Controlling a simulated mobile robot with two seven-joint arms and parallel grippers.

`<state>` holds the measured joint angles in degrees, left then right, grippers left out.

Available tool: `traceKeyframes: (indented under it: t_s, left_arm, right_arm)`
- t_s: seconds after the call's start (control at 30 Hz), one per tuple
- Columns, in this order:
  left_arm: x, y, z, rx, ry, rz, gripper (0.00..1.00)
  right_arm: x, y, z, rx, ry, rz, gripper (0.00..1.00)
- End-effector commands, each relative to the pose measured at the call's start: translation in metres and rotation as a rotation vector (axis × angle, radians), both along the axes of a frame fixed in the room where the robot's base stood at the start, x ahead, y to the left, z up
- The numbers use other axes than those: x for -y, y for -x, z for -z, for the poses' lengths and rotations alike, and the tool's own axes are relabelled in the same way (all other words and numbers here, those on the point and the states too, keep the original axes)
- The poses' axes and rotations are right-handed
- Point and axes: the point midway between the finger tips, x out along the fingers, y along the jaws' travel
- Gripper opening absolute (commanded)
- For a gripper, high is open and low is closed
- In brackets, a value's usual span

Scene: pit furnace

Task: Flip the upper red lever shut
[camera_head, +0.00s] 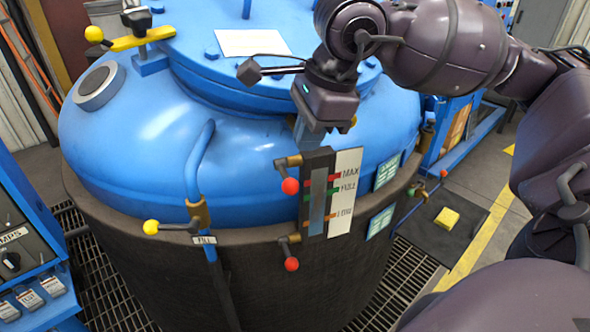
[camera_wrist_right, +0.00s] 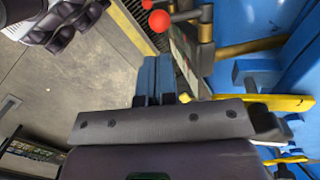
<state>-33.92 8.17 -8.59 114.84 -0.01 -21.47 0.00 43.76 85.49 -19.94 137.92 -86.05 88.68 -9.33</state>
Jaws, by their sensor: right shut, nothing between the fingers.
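The upper red lever (camera_head: 290,186) is on the blue vessel, left of the level gauge (camera_head: 317,192). Its red ball hangs just below a brass fitting at the gauge's top. The lower red lever (camera_head: 291,264) shows below it. My right gripper (camera_head: 303,140) points down just above the gauge's top, apart from the upper lever's ball. In the right wrist view its blue fingers (camera_wrist_right: 155,76) are together and empty. My left gripper is not in view.
A white MAX/FULL/LOW scale (camera_head: 345,193) stands beside the gauge. A yellow-ball lever (camera_head: 151,227) and a blue pipe (camera_head: 198,165) are to the left. Space in front of the levers looks clear.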

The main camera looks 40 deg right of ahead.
Motion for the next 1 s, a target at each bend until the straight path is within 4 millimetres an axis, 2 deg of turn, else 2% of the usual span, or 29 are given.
traceKeyframes:
  t_s: [0.2,0.43,0.63,1.0]
  left_arm:
    - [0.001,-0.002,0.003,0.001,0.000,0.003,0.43]
    - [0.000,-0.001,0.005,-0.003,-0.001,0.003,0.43]
    - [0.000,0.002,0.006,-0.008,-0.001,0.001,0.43]
    - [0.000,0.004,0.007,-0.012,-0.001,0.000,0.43]
  right_arm:
    - [-0.005,-0.009,0.038,-0.004,-0.001,-0.001,0.00]
    - [-0.009,-0.016,0.063,-0.002,-0.002,0.000,0.00]
    - [-0.010,-0.018,0.071,0.000,-0.001,0.001,0.00]
    - [-0.010,-0.019,0.072,0.001,-0.001,0.001,0.00]
